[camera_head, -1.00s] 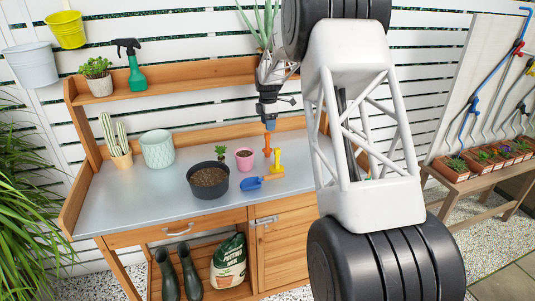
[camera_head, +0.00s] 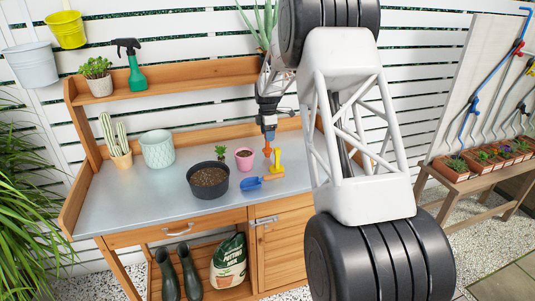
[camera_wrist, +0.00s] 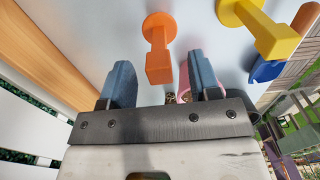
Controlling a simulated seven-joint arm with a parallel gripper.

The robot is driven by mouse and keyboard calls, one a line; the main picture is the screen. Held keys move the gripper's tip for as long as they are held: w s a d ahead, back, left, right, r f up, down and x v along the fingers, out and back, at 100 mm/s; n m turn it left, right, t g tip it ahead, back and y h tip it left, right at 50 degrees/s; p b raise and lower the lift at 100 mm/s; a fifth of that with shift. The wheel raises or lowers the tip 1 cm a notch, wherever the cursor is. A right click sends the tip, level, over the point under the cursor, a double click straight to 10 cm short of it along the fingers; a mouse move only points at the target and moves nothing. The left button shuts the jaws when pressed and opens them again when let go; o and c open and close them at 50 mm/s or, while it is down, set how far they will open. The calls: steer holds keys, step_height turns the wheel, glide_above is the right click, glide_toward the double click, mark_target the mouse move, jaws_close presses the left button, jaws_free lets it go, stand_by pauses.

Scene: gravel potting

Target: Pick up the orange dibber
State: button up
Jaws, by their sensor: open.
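The orange dibber (camera_head: 267,150) stands upright on the grey bench top, right of the pink pot. In the wrist view the dibber (camera_wrist: 159,50) shows its round base and square shaft, just beyond and between my fingertips. My gripper (camera_head: 269,133) points down right above the dibber, its blue fingers near the dibber's top. In the wrist view my gripper (camera_wrist: 160,78) is open, one finger on each side of the dibber's line, with nothing held. The gap between fingers and dibber is hard to judge.
A yellow tool (camera_head: 279,162) stands close right of the dibber; it also shows in the wrist view (camera_wrist: 262,25). A blue trowel (camera_head: 252,183) lies in front. A pink pot (camera_head: 244,160) and black pot (camera_head: 208,182) stand left. The bench's front left is clear.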

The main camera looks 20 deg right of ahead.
steer(key=shift+f, duration=1.25)
jaws_close()
steer(key=shift+r, duration=5.05)
steer(key=shift+a, duration=0.1)
steer(key=s+a+r, duration=0.2)
steer(key=a, duration=0.3)
steer(key=s+a+r, duration=0.1)
steer(key=s+a, duration=0.2)
steer(key=a, duration=0.3)
steer(key=shift+r, duration=0.35)
steer(key=shift+a, duration=0.1)
